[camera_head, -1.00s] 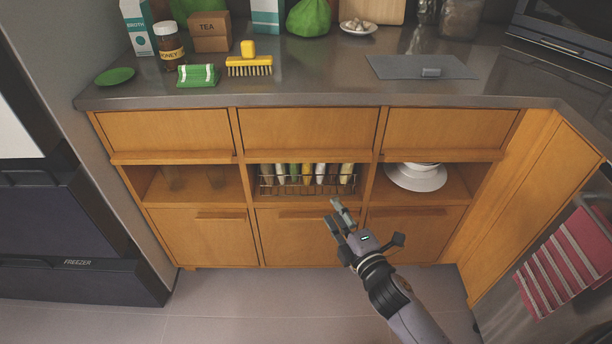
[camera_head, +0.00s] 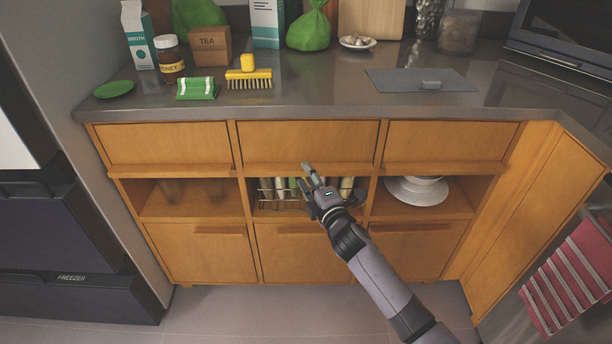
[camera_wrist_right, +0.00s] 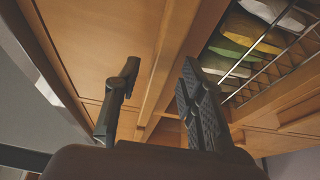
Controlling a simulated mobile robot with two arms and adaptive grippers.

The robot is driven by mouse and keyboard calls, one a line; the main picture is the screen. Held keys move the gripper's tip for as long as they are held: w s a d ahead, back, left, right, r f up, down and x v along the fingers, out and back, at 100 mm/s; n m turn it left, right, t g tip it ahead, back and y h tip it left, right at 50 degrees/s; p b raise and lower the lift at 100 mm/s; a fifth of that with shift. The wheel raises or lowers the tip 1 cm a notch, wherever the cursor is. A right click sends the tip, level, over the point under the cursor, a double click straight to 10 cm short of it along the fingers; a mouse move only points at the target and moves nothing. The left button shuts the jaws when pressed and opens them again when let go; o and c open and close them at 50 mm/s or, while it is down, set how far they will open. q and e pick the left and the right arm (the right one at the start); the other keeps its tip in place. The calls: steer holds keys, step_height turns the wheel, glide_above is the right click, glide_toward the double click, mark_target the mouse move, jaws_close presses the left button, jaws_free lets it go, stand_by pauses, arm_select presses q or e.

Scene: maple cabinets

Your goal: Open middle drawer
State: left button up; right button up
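The middle drawer (camera_head: 308,142) is in the top row of the wooden cabinet, and it is closed. Its front also fills the upper left of the right wrist view (camera_wrist_right: 100,40). A projecting wooden lip (camera_head: 270,168) runs along its lower edge. My right gripper (camera_head: 304,175) is open and empty in front of this lip. In the right wrist view the two fingers (camera_wrist_right: 160,88) stand apart, with the lip (camera_wrist_right: 176,45) running between them in the picture. I cannot tell whether they touch it. My left gripper is not in view.
White dishes (camera_head: 416,192) sit on the right shelf. The countertop (camera_head: 320,98) overhangs above. A fridge stands left; towels (camera_head: 572,285) hang right.

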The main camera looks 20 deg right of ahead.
steer(key=shift+w+a, duration=0.1)
steer(key=shift+w, duration=0.7)
steer(key=shift+c, duration=0.2)
jaws_close()
